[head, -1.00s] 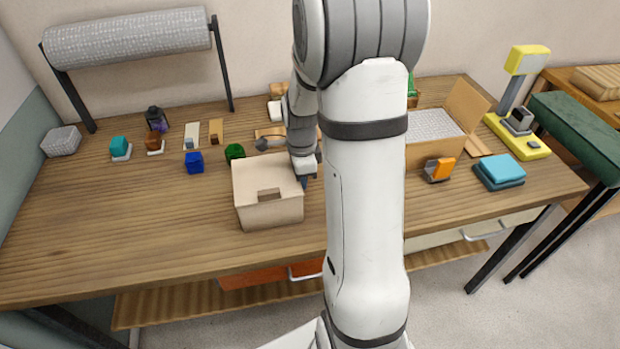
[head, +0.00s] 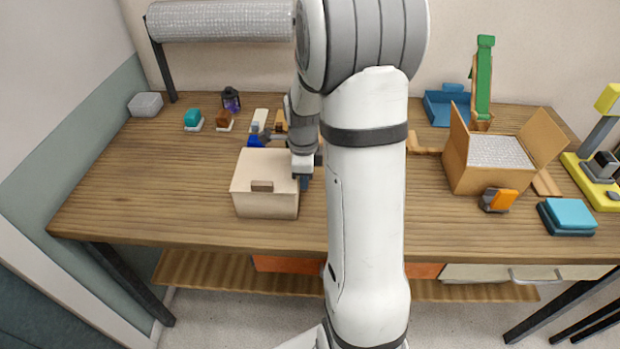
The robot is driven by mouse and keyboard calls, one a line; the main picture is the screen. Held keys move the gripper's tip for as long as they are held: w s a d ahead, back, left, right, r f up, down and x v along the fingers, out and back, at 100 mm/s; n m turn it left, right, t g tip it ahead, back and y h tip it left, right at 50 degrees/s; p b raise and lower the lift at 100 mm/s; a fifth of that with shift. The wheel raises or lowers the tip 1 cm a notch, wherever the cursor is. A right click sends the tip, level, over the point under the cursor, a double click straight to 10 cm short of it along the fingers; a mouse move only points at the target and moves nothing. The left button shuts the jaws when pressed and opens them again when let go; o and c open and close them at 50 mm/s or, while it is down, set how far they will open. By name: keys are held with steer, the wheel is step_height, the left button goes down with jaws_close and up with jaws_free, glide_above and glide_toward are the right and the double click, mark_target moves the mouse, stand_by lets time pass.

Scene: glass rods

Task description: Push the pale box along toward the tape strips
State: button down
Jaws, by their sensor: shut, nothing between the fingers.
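The pale box (head: 267,199) stands upright on the wooden table, near its front edge. It has a cut-out handle in its front face. My gripper (head: 304,182) is low at the right side of the box, pointing down, shut and with nothing in it. It appears to be against the box's right wall, but the arm partly hides the contact. I cannot clearly pick out tape strips on the table.
Bare table (head: 150,195) lies left of the box. An open carton (head: 475,170) stands right. My arm hides the middle.

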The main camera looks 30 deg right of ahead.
steer(key=shift+d, duration=0.1)
steer(key=shift+s+d, duration=0.25)
steer(key=shift+d, duration=0.05)
steer(key=shift+s+d+f, duration=0.1)
steer(key=shift+s+d, duration=0.25)
steer(key=shift+d, duration=0.25)
steer(key=shift+s+d, duration=0.3)
steer(key=shift+d, duration=0.3)
steer(key=shift+s+d+r, duration=0.15)
steer(key=shift+d+r, duration=0.15)
steer(key=shift+r, duration=0.5)
step_height(320, 180, up, 9)
steer(key=shift+f, duration=0.2)
steer(key=shift+a, duration=0.1)
